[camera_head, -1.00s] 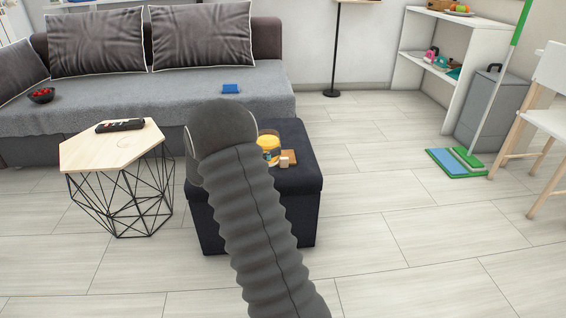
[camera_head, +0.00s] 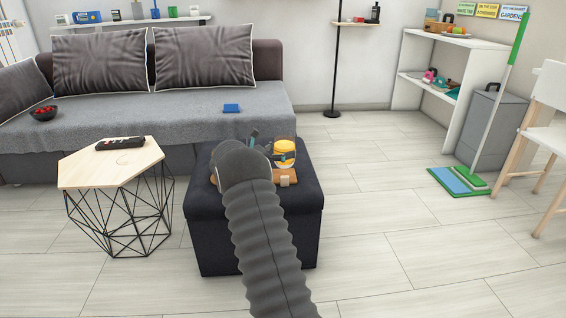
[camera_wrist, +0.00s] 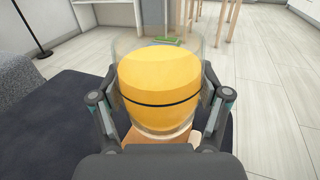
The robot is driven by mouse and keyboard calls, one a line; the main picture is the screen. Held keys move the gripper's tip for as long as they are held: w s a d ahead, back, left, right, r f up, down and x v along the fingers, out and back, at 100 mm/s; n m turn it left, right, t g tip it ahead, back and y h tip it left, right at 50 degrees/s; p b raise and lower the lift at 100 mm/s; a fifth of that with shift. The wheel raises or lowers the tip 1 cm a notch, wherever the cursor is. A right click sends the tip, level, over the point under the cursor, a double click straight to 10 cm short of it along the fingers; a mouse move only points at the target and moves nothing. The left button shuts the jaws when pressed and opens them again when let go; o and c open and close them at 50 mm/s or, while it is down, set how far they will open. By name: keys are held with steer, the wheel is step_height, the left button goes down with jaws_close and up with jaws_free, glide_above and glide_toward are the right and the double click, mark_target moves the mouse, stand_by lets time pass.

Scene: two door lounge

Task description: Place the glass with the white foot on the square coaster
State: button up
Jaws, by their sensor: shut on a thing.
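The glass (camera_head: 285,148) is clear, with an orange-yellow filling, and stands upright in the grip. In the wrist view the glass (camera_wrist: 160,80) fills the middle, with a dark band across it and a pale rim at its base. My gripper (camera_head: 270,150) is shut on it, one finger on each side; the fingers show in the wrist view (camera_wrist: 161,105). The glass appears to be above a brown wooden piece (camera_head: 293,178) on the dark ottoman. The arm hides much of this area, so I cannot tell whether that piece is the square coaster.
The dark ottoman (camera_head: 210,235) stands before the grey sofa (camera_head: 150,112). A hexagonal table (camera_head: 85,172) with a remote (camera_head: 120,143) is at left. A small pale block (camera_head: 284,181) is by the wooden piece.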

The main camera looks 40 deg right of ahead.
steer(key=shift+w+d+f, duration=0.2)
steer(key=shift+w+f, duration=0.15)
steer(key=shift+w, duration=0.15)
steer(key=shift+f+b, duration=0.4)
steer(key=shift+f, duration=1.55)
steer(key=shift+f, duration=0.15)
steer(key=o, duration=1.3)
steer(key=shift+c, duration=0.2)
